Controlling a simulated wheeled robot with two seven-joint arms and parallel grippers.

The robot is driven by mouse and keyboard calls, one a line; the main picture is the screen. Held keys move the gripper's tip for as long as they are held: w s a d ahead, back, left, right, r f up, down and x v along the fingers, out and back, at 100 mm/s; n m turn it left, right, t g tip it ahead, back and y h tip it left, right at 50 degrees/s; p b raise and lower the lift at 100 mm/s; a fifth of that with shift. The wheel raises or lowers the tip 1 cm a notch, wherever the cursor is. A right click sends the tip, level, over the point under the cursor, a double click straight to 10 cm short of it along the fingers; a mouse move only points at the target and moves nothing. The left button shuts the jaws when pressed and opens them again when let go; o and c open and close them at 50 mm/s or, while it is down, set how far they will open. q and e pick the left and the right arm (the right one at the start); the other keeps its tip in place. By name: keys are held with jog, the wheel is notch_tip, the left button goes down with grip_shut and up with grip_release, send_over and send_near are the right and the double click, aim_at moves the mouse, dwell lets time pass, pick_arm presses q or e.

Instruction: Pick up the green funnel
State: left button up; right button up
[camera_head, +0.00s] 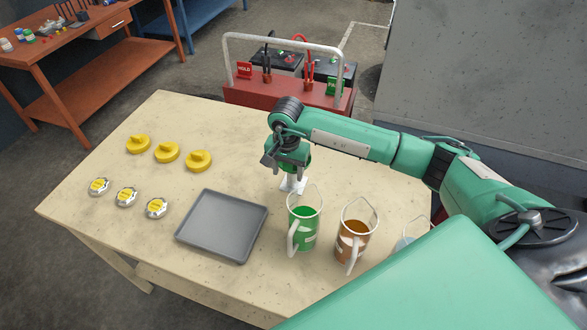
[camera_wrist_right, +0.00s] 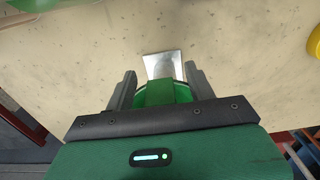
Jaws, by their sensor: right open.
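My right gripper (camera_head: 283,163) points down over the table, near its middle. In the right wrist view its two fingers (camera_wrist_right: 160,90) are apart, one on each side of a green piece that looks like the green funnel (camera_wrist_right: 165,93). Much of the funnel is hidden by the gripper's own body, and I cannot tell whether the fingers touch it. A whitish metal stand or plate (camera_wrist_right: 162,65) shows just beyond it; in the head view a white base (camera_head: 292,185) shows below the gripper. My left gripper is not in view.
A green-filled jug (camera_head: 303,230) and a brown-filled jug (camera_head: 352,246) stand in front of the gripper, with another partly hidden jug at right. A grey tray (camera_head: 222,226), yellow caps (camera_head: 167,152) and silver-yellow caps (camera_head: 126,196) lie left. A red cart (camera_head: 285,95) stands behind.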

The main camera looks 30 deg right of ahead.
grip_shut()
jog(key=shift+r, duration=0.15)
